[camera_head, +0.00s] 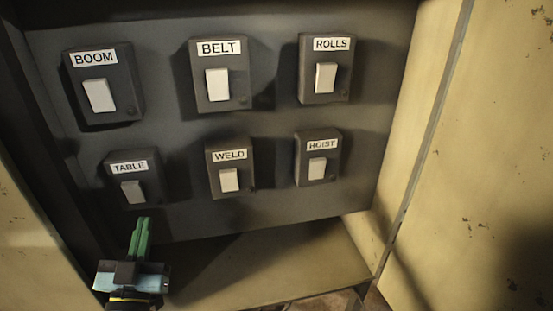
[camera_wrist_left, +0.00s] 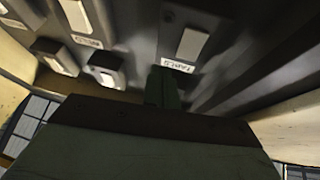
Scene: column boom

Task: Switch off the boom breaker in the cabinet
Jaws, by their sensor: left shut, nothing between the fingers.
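The boom breaker (camera_head: 104,83) is a dark grey box at the top left of the cabinet panel, with a BOOM label and a white rocker switch (camera_head: 99,95). I cannot tell from the rocker whether it is on or off. My left gripper (camera_head: 141,222) has green fingers, shut and empty. It is in front of the panel, just below the TABLE breaker (camera_head: 129,178) and well below the boom breaker. The shut fingers (camera_wrist_left: 163,85) also show in the left wrist view, close to a labelled breaker. My right gripper is not in view.
The BELT breaker (camera_head: 221,75) and ROLLS breaker (camera_head: 326,68) share the top row. The WELD breaker (camera_head: 230,167) and HOIST breaker (camera_head: 318,158) are below. Yellowish cabinet sides flank the panel, with an open door (camera_head: 485,155) at the right. The cabinet floor (camera_head: 270,270) is bare.

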